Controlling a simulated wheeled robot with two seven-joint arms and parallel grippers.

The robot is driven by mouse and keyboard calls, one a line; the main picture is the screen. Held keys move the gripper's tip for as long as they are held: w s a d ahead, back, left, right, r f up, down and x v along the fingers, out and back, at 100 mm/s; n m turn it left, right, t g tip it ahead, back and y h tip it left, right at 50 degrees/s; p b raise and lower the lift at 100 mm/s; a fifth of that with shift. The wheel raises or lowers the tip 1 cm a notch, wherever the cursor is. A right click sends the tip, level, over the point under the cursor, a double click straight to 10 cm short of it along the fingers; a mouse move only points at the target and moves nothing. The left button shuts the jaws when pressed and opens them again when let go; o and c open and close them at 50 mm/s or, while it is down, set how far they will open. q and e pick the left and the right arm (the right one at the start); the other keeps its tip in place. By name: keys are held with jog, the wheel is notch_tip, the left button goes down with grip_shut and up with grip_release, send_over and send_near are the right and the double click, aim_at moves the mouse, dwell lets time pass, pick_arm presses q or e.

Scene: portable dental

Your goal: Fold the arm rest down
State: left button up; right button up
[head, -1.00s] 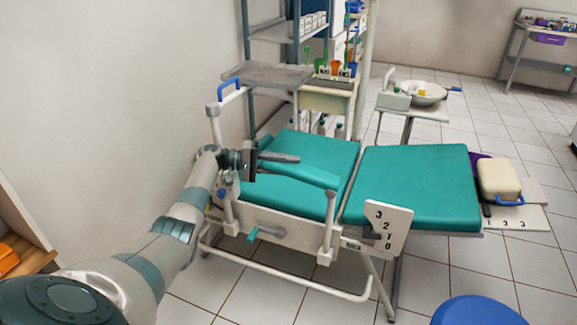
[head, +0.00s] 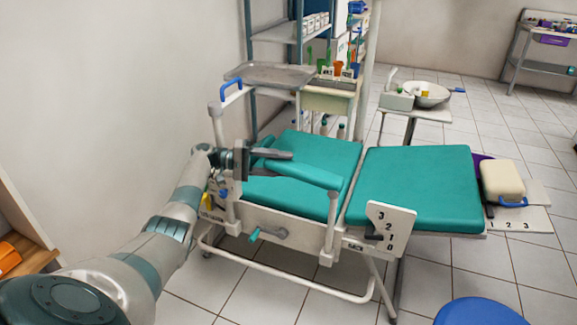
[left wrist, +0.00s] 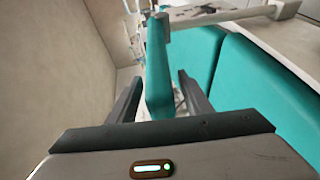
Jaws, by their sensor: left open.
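The arm rest (head: 312,174) is a long teal padded bar on the near side of the teal dental chair (head: 420,185). It lies roughly level, with its right end at a white upright post (head: 331,220). My left gripper (head: 283,156) is at the left part of the bar. In the left wrist view the arm rest (left wrist: 158,65) runs between the two spread fingers of my left gripper (left wrist: 159,78). Gaps show beside the bar, so the jaws are open around it. The gripper hides part of the bar's left end in the head view. My right gripper is not seen.
A grey tray (head: 270,75) and a blue handle (head: 232,86) stand behind the gripper. A numbered white plate (head: 390,228) and a teal-handled crank (head: 262,235) are on the chair's near side. A blue round seat (head: 480,312) is at lower right.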

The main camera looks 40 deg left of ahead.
pick_arm(q)
jog(key=b+v, duration=0.2)
jog(key=v, duration=1.2)
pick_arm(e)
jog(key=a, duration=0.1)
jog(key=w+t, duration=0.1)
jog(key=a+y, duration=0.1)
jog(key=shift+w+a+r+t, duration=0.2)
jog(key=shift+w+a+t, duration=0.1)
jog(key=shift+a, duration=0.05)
pick_arm(q)
jog(key=shift+s+a, duration=0.1)
jog(key=shift+a, duration=0.05)
